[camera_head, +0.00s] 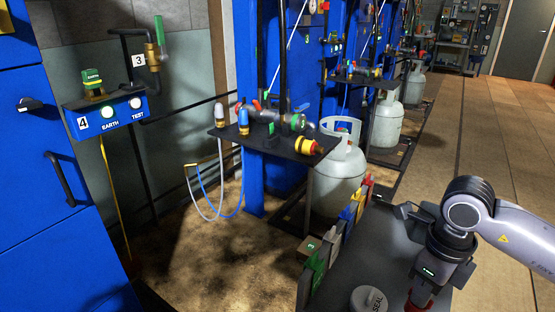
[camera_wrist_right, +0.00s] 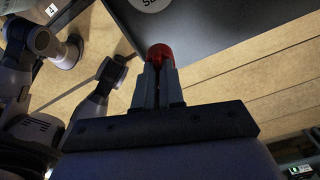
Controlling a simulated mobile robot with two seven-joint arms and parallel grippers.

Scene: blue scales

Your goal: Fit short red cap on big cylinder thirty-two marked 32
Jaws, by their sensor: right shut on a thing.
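My right gripper (camera_head: 420,292) is at the bottom right of the head view, pointing down over the dark tray. It is shut on a red cap (camera_head: 417,306), which is partly cut off by the frame edge. In the right wrist view the red cap (camera_wrist_right: 160,51) sits between the closed fingertips (camera_wrist_right: 159,75). A big grey cylinder (camera_head: 339,178) stands behind the tray, with a second cylinder (camera_head: 386,124) and a third cylinder (camera_head: 413,86) farther back. No number 32 is legible on any of them. My left gripper is not seen.
The dark tray (camera_head: 378,238) carries a round grey piece marked SEAL (camera_head: 369,299) and several coloured blocks along its left edge. A dark shelf (camera_head: 262,140) with valves, fittings and hoses stands left of the near cylinder. Blue panels line the left. The floor at right is clear.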

